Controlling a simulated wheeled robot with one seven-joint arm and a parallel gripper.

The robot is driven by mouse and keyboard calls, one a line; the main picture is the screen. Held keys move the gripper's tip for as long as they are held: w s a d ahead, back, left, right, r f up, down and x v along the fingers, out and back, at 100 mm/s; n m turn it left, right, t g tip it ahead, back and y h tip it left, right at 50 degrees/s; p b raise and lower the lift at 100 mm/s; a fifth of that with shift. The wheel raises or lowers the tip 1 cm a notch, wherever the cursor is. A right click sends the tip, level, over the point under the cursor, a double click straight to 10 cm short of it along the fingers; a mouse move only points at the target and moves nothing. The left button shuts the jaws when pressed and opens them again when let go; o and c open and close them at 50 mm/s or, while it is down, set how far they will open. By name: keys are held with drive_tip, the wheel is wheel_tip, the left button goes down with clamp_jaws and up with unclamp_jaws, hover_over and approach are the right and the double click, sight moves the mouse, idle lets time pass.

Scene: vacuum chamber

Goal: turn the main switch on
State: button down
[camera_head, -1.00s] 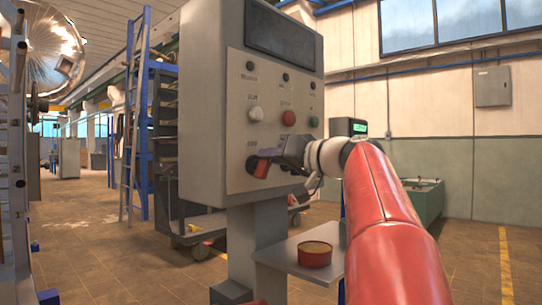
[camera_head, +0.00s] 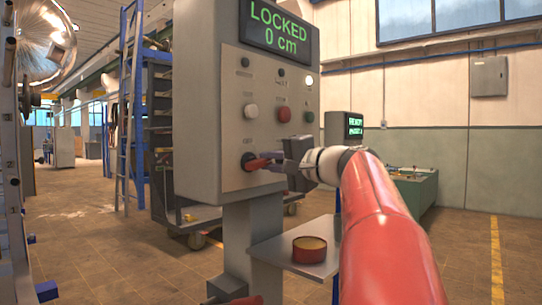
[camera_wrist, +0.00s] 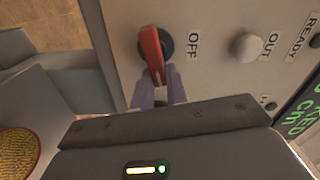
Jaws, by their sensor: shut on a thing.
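The main switch (camera_head: 250,161) is a red lever on a dark round base, low on the grey control box. In the head view its lever lies nearly level, pointing right toward my gripper (camera_head: 277,160). In the wrist view the red lever (camera_wrist: 151,50) stands beside the OFF label, and my gripper's fingertips (camera_wrist: 160,82) are shut on its near end. The fingers partly hide that end. The display (camera_head: 279,28) on the box is lit green and reads LOCKED 0 cm. A round lamp (camera_head: 309,81) on the panel glows white.
White (camera_head: 250,111), red (camera_head: 284,114) and green (camera_head: 309,117) buttons sit above the switch. A small shelf (camera_head: 277,252) below carries a round red tin (camera_head: 309,249). A second lit screen (camera_head: 354,126) is behind my arm. Open floor lies to the left.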

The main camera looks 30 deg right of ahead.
drive_tip(key=shift+f+m+p, duration=0.25)
drive_tip(key=shift+m+p, duration=0.05)
drive_tip(key=shift+m, duration=0.8)
drive_tip(key=c, duration=1.4)
unclamp_jaws()
drive_tip(key=b+v, duration=0.1)
drive_tip(key=v, duration=0.7)
drive_tip(key=shift+w, duration=0.1)
